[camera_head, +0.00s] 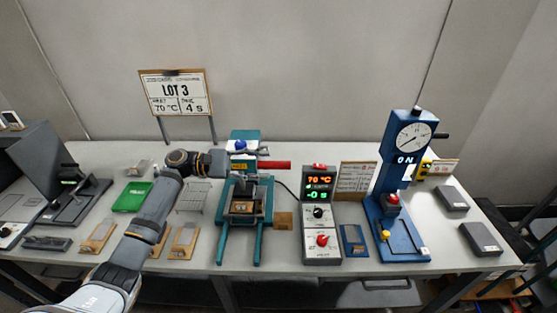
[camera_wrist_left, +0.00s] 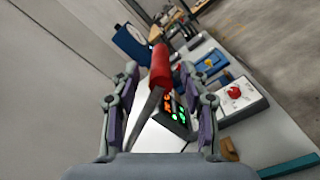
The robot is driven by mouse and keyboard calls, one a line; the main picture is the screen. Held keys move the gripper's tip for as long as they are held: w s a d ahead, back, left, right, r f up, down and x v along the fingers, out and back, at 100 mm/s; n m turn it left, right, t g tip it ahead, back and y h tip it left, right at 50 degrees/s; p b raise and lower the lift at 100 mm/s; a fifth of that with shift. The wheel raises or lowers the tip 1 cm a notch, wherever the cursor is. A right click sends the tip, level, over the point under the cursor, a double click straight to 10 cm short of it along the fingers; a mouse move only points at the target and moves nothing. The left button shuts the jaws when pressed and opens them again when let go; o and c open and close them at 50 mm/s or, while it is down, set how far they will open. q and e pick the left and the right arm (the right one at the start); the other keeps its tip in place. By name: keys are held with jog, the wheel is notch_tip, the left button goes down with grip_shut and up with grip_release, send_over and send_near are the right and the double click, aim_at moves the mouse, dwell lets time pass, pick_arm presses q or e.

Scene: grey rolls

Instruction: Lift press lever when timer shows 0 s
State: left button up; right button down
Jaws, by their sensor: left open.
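The teal press (camera_head: 224,215) stands on the table with its red-handled lever (camera_head: 277,165) pointing right. My left gripper (camera_head: 260,152) is at the lever, partly hidden among the press parts in the head view. In the left wrist view my left gripper (camera_wrist_left: 160,72) is open, with the red lever handle (camera_wrist_left: 160,66) between its fingers; I cannot tell whether they touch it. The timer box (camera_head: 309,220) right of the press shows 70 °C in orange and green digits reading like 0 at the bottom. My right gripper is not in view.
A sign (camera_head: 176,93) behind the press reads LOT 3, 70 °C, 4 s. A blue stand with a dial (camera_head: 412,137) stands at the right. A green tray (camera_head: 132,196) and several small brown boards lie left of the press. A blue pad (camera_head: 353,239) lies beside the timer.

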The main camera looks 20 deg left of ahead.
aim_at(276, 162)
pick_arm(q)
jog(key=x, duration=0.2)
jog(key=p+x, duration=0.1)
jog(key=x, duration=0.1)
jog(key=shift+s+d+r, duration=0.1)
jog(key=shift+r, duration=0.15)
jog(key=shift+d, duration=0.3)
jog(key=shift+f, duration=0.2)
jog(key=shift+d, duration=0.1)
jog(key=c, duration=0.9)
grip_shut()
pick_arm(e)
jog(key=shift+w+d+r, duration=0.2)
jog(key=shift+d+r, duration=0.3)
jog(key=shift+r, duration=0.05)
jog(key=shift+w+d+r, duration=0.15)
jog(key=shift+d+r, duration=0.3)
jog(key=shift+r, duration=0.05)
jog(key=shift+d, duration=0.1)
